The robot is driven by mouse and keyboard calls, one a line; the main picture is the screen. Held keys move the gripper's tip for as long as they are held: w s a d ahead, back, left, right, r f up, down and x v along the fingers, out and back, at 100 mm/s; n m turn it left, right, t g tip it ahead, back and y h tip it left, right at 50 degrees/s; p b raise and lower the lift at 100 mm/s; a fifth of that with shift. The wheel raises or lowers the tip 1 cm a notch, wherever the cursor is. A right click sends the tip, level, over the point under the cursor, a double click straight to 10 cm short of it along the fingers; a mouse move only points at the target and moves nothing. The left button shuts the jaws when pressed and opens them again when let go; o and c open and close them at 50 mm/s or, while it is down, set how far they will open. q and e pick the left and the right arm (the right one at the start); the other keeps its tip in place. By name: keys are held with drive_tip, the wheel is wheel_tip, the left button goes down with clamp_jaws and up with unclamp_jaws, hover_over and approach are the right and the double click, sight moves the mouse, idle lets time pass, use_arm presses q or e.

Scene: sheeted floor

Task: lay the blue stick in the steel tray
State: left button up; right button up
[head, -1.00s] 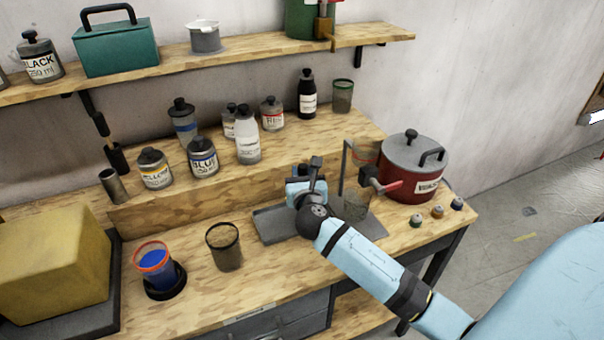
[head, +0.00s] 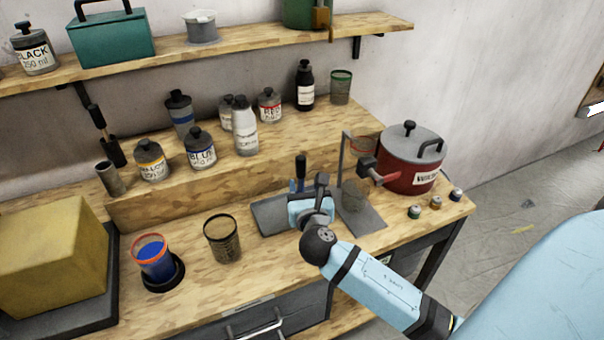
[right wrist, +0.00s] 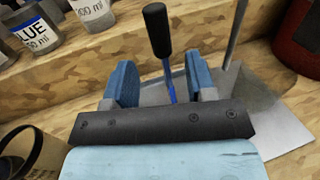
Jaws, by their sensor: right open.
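The blue stick has a black handle (head: 300,167) and a thin blue shaft, which shows in the right wrist view (right wrist: 169,92). It slants with the handle up, in front of the raised wooden step. The steel tray (head: 268,216) is a flat grey tray on the bench. The stick's lower end is over or in the tray; my gripper hides where it rests. My right gripper (head: 308,196) is open over the tray's right part. In the right wrist view its blue fingers (right wrist: 160,80) stand apart either side of the shaft, with gaps. My left gripper is not in view.
A stand with a grey base plate (head: 362,215) and a thin rod is just right of the tray. A red pot (head: 412,170) stands behind it. A mesh cup (head: 222,240) and a blue-filled cup (head: 154,262) are left. Several bottles line the step.

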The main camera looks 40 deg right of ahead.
drive_tip(key=shift+v, duration=1.75)
drive_tip(key=s+a+f+m+g+y, duration=0.3)
drive_tip(key=s+m+g, duration=0.1)
drive_tip(key=s+m, duration=0.5)
drive_tip(key=s+a+f+m+g+y, duration=0.2)
drive_tip(key=s+f+m+g+y, duration=0.15)
drive_tip(key=s+m, duration=0.45)
drive_tip(key=s+a+f+m+g+y, duration=0.25)
drive_tip(key=s+m+g, duration=0.3)
drive_tip(key=m, duration=0.65)
drive_tip(key=w+a+f+n+t+y+p, duration=0.1)
drive_tip(key=w+a+f+t+y+p, duration=0.1)
drive_tip(key=w+a+f+t+p, duration=0.3)
drive_tip(key=shift+w+a+f+n+t+p, duration=0.3)
drive_tip(key=shift+a+f+t+p, duration=0.7)
drive_tip(key=shift+t, duration=0.5)
